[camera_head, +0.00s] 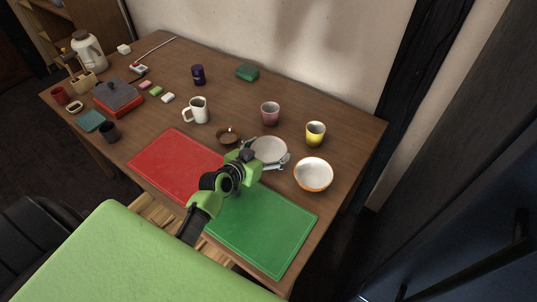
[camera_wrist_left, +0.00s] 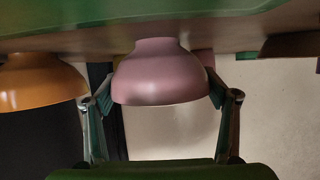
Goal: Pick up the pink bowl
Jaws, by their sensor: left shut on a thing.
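The pink bowl (camera_head: 268,149) is right of the table's middle in the head view, behind the green mat, its pale inside showing. In the left wrist view the pink bowl (camera_wrist_left: 160,75) is in the middle, with its base toward the table surface at the top. My left gripper (camera_head: 264,161) is shut on the bowl, one finger on each side; its fingers also show in the left wrist view (camera_wrist_left: 160,96). My right gripper is not in view.
An orange bowl with a white inside (camera_head: 313,174) stands close on the right. A small brown bowl (camera_head: 228,135) is close on the left. Behind are a pink cup (camera_head: 270,113) and a yellow cup (camera_head: 315,133). The green mat (camera_head: 265,228) and red mat (camera_head: 172,165) are bare in front.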

